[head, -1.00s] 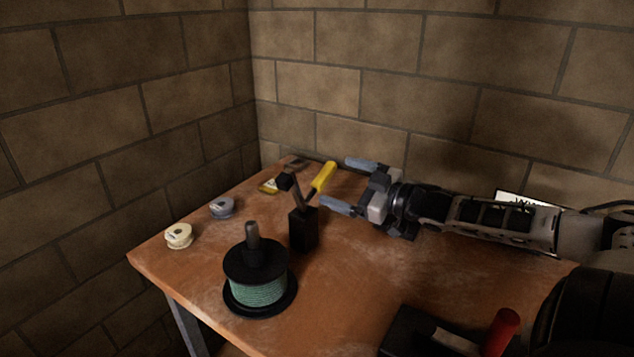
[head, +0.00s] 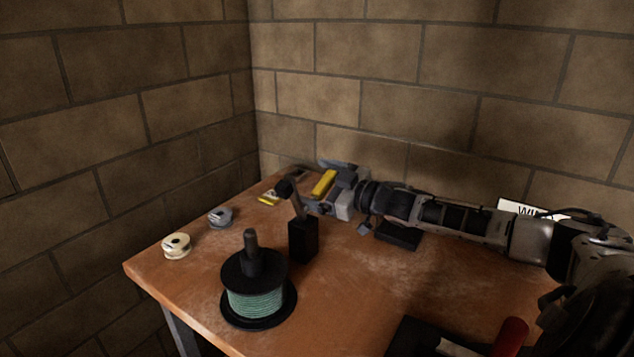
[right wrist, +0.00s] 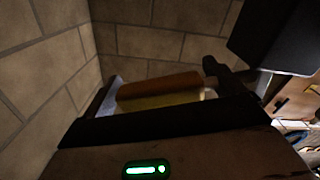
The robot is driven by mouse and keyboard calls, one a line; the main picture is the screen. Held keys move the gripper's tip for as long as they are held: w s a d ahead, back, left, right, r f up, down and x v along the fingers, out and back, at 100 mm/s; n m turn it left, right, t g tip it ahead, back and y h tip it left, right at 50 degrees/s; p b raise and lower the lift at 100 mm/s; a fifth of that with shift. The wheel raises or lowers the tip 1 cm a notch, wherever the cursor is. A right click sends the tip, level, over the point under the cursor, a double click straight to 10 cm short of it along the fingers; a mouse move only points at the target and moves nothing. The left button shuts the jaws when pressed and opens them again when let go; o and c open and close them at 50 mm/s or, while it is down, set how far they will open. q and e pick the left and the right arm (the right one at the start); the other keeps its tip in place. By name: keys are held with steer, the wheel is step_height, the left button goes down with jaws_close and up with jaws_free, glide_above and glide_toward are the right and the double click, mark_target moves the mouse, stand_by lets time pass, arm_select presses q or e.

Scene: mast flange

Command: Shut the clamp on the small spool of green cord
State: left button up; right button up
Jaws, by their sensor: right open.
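The small spool of green cord (head: 256,303) stands on the table at front left, on a black flanged base with a dark upright post through it. The clamp (head: 303,240) is a black block just behind it, with a raised grey arm, a black tip over the block's left side, and a yellow handle (head: 324,183). My right gripper (head: 328,186) is open, with the yellow handle between its fingers; contact cannot be told. My left gripper is out of view.
A cream reel (head: 176,246) and a grey reel (head: 220,217) lie at the table's left edge. A small yellow item (head: 269,198) lies behind. A red handle (head: 511,336) stands at front right. A black box (head: 397,237) lies below my right arm. Brick walls close the corner.

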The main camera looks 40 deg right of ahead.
steer(key=c, duration=1.4)
